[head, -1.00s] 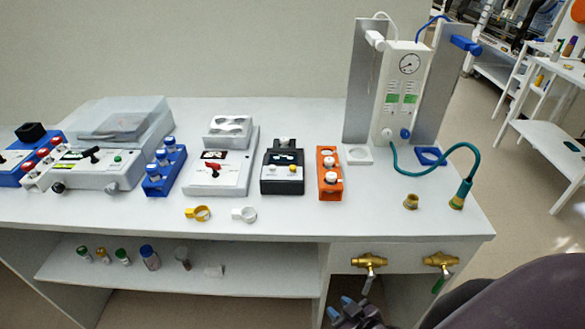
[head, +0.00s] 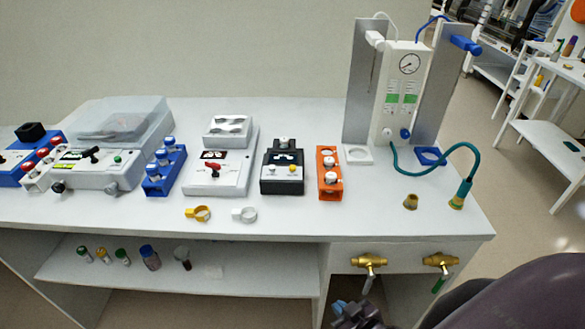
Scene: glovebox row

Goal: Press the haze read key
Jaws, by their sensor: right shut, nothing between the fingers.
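A black meter (head: 283,168) with a small dark display, a white cap on top and a white and a yellow key on its front stands mid-bench. It may be the haze reader, but its lettering is too small to read. The yellow key (head: 292,168) is at its right front. My right gripper (head: 340,306) is at the bottom edge, below the bench top and in front of the cabinet, well away from the meter. It is shut and empty, and partly cut off by the frame. My left gripper is not in view.
An orange rack (head: 329,173) stands right of the meter; a grey device with a red switch (head: 212,168) stands left. Yellow (head: 198,213) and white rings lie in front. Brass taps (head: 369,262) stick out from the bench front. A teal hose (head: 440,160) arches at right.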

